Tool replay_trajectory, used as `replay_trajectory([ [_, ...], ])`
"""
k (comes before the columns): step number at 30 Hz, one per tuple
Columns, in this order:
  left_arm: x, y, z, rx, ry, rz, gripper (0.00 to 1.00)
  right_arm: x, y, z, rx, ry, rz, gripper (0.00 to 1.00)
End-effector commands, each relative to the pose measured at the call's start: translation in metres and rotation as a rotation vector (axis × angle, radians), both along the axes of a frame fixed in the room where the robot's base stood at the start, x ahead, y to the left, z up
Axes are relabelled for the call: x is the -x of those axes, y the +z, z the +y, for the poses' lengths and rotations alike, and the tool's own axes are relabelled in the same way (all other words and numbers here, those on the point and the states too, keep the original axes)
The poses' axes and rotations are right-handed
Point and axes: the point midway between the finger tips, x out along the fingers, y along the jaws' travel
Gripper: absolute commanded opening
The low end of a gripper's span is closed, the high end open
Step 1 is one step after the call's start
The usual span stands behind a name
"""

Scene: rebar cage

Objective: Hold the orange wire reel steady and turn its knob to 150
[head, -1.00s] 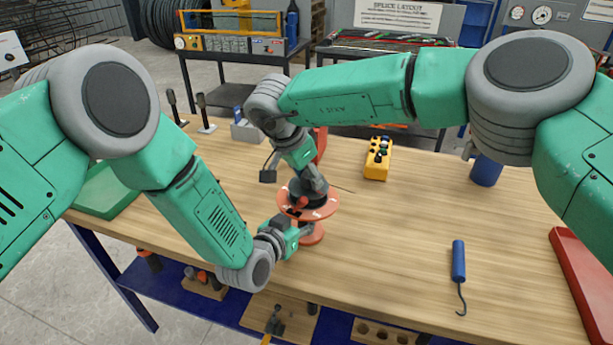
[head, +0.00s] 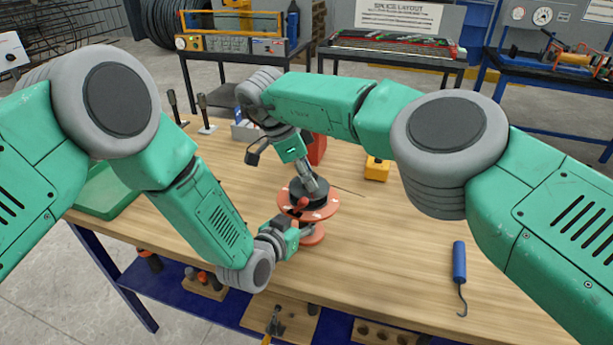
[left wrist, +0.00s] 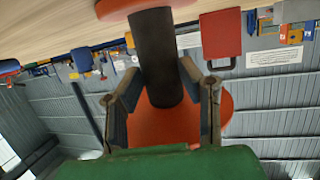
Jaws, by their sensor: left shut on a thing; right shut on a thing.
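The orange wire reel (head: 325,207) stands upright on the wooden table. Dark wire is wound around its top, where the red knob (head: 302,203) shows. My right gripper (head: 312,187) reaches down from above and is shut at the top of the reel; its fingertips are partly hidden, and I cannot read a dial value. My left gripper (head: 296,232) comes in low from the left and is shut on the reel. In the left wrist view, its two fingers close on either side of the reel's dark core (left wrist: 157,60), between the orange flanges; that view is upside down.
A blue-handled hook tool (head: 459,265) lies at the table's front right. A yellow control box (head: 376,168) and a red object (head: 317,150) stand behind the reel. A green tray (head: 105,192) is at the left.

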Motion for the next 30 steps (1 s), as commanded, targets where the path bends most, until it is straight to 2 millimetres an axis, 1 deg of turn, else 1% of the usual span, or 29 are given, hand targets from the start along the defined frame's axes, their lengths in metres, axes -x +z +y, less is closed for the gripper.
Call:
replay_trajectory([
  [1,0.004,-0.005,-0.003,-0.003,-0.007,0.012,0.00,0.001,-0.001,0.002,-0.004,-0.002,0.002,0.02],
  [11,0.004,-0.005,-0.003,-0.002,-0.007,0.013,0.00,0.001,-0.001,0.002,-0.004,-0.002,0.003,0.02],
  [12,0.004,-0.005,-0.003,-0.003,-0.007,0.012,0.00,0.001,-0.001,0.002,-0.004,-0.002,0.003,0.34],
  [13,0.004,-0.005,-0.003,-0.003,-0.007,0.012,0.00,0.001,-0.001,0.002,-0.004,-0.002,0.003,0.45],
  [14,0.004,-0.005,-0.003,-0.003,-0.007,0.012,0.00,0.001,-0.001,0.002,-0.004,-0.002,0.003,0.51],
  [24,0.004,-0.005,-0.002,-0.004,-0.006,0.013,0.00,0.000,0.002,0.001,-0.002,-0.004,0.001,0.51],
  [26,0.004,-0.005,-0.002,-0.004,-0.006,0.013,0.00,0.000,0.006,0.001,-0.002,-0.004,0.001,0.51],
  [30,0.004,-0.005,-0.002,-0.004,-0.006,0.013,0.00,0.000,0.028,0.002,-0.002,-0.003,-0.001,0.51],
])
